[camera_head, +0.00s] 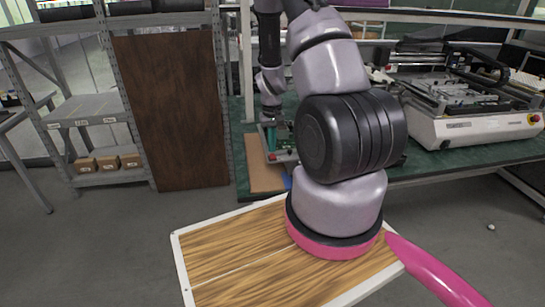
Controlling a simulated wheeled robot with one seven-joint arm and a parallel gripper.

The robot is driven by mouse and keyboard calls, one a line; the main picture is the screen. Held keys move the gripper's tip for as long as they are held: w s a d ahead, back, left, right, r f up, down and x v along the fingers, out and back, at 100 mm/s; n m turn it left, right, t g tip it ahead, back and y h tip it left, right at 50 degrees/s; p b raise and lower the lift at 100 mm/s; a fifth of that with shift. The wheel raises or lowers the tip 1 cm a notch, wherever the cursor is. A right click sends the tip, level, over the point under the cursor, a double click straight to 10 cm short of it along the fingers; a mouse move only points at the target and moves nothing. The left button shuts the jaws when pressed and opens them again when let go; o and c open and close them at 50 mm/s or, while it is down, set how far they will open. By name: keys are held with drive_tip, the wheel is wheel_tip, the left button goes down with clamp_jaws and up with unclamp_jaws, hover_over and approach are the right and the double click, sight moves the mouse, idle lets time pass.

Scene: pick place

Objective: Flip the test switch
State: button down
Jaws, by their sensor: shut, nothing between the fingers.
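My arm rises in the foreground, bends out of the top of the picture and comes down again at the workbench. My gripper (270,114) is small and dark at its end, shut and empty, just above a grey device with a green board (286,139). I cannot tell whether it touches the device. No test switch can be made out; the device is small here, and my arm covers the bench to its right.
The green-topped workbench (430,168) carries a white machine (470,125) at right. A brown panel (172,110) and a grey shelf (88,108) with small cardboard boxes (108,162) stand at left. Grey floor (110,250) is clear at front left.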

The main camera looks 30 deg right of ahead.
sight(272, 154)
drive_tip(key=shift+f, duration=0.8)
idle(0.4)
drive_tip(key=shift+r, duration=3.5)
